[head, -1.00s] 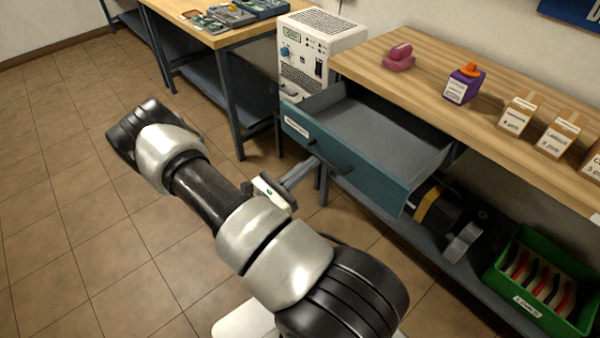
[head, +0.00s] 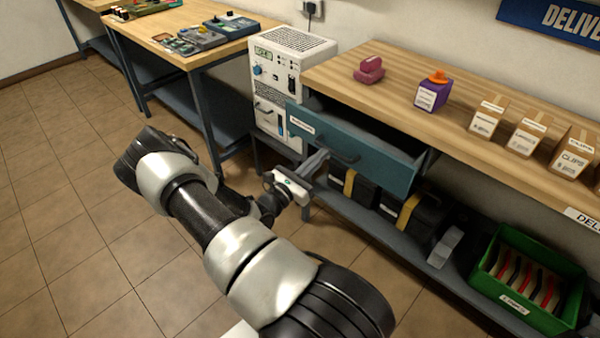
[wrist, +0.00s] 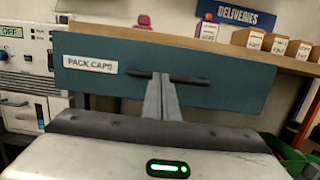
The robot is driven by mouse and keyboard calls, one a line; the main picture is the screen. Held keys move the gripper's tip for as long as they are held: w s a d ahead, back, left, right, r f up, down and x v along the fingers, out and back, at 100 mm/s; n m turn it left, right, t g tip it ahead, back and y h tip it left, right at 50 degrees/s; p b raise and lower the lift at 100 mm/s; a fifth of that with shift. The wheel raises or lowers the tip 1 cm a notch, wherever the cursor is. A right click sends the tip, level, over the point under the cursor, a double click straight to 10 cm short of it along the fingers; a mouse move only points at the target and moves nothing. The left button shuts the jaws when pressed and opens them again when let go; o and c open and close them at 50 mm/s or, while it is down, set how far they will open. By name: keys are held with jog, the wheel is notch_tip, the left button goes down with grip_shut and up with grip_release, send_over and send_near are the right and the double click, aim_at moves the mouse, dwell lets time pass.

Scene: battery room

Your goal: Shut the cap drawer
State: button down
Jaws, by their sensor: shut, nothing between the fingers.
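The cap drawer (head: 375,155) is a teal drawer under the right wooden bench, still partly pulled out, with a dark gap behind its front in the head view. Its front also fills the middle of the wrist view (wrist: 225,95), with a "PACK CAPS" label at left and a dark bar handle (wrist: 195,80). My gripper (head: 326,154) is shut and empty, its fingertips at the drawer front by the handle. In the wrist view the closed fingers (wrist: 161,78) overlap the handle's left part. I cannot tell whether they touch it.
On the bench (head: 380,62) stand a pink object (head: 369,70), a purple bottle (head: 432,94) and several cardboard boxes (head: 488,116). A white powered unit (head: 288,75) stands left of the drawer. Below are dark cases and a green crate (head: 484,268). The floor at left is clear.

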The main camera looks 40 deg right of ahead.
jog(key=x, duration=0.3)
jog(key=f+x, duration=0.1)
jog(key=x, duration=0.3)
jog(key=f+x, duration=0.1)
jog(key=x, duration=0.2)
jog(key=shift+d+b, duration=0.4)
jog(key=shift+d, duration=0.4)
jog(key=shift+d+r, duration=0.1)
jog(key=shift+r, duration=0.15)
jog(key=shift+w+a+f, duration=0.1)
jog(key=shift+a+f, duration=0.15)
jog(key=shift+a, duration=0.1)
jog(key=p+v, duration=0.1)
jog(key=v, duration=1.2)
jog(key=shift+a, duration=0.4)
